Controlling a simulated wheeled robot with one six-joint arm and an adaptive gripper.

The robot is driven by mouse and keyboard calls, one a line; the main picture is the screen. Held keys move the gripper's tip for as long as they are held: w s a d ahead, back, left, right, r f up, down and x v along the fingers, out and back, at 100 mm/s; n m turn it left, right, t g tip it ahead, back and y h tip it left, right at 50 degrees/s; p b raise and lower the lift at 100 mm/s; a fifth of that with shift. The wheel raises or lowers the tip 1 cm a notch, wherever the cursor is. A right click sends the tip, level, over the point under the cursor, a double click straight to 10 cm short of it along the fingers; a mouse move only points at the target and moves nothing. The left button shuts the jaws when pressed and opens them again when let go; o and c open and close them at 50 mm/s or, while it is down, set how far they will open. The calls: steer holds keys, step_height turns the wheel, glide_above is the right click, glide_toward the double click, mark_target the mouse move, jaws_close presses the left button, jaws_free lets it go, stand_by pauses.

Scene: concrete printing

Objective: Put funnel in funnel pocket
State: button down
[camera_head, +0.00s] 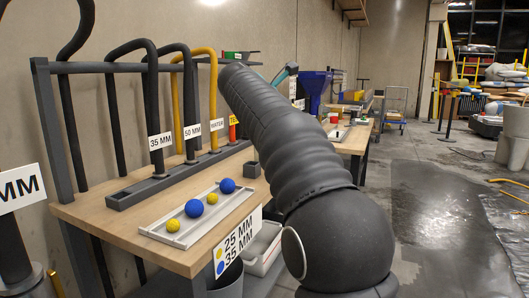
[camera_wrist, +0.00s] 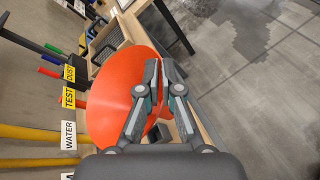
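The orange funnel (camera_wrist: 108,100) fills the middle of the wrist view, with its wide round rim turned towards the camera. My gripper (camera_wrist: 162,65) has its two fingers drawn close together at the funnel's right side and appears shut on its edge. The exact contact is partly hidden by the fingers. In the head view my dark arm reaches over the bench and hides the gripper and funnel. I cannot clearly make out the funnel pocket. A small dark block (camera_head: 252,169) sits on the bench beside my arm, but I cannot tell whether it is the pocket.
The wooden bench (camera_head: 118,218) holds a tray (camera_head: 187,235) with blue and yellow balls. Behind it a rack (camera_head: 150,190) carries dark and yellow hoses with labels. A wooden tray (camera_wrist: 106,42) lies beyond the funnel. The floor (camera_head: 440,225) to the right is open.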

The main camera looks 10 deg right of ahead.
steer(key=w+a+f+b, duration=0.2)
steer(key=w+a+f, duration=0.3)
steer(key=f, duration=0.4)
steer(key=shift+w+a+f, duration=0.15)
steer(key=shift+a+f, duration=0.1)
steer(key=shift+a, duration=0.5)
steer(key=shift+f, duration=0.15)
steer(key=c, duration=1.3)
jaws_free()
steer(key=v, duration=1.2)
steer(key=shift+p, duration=0.4)
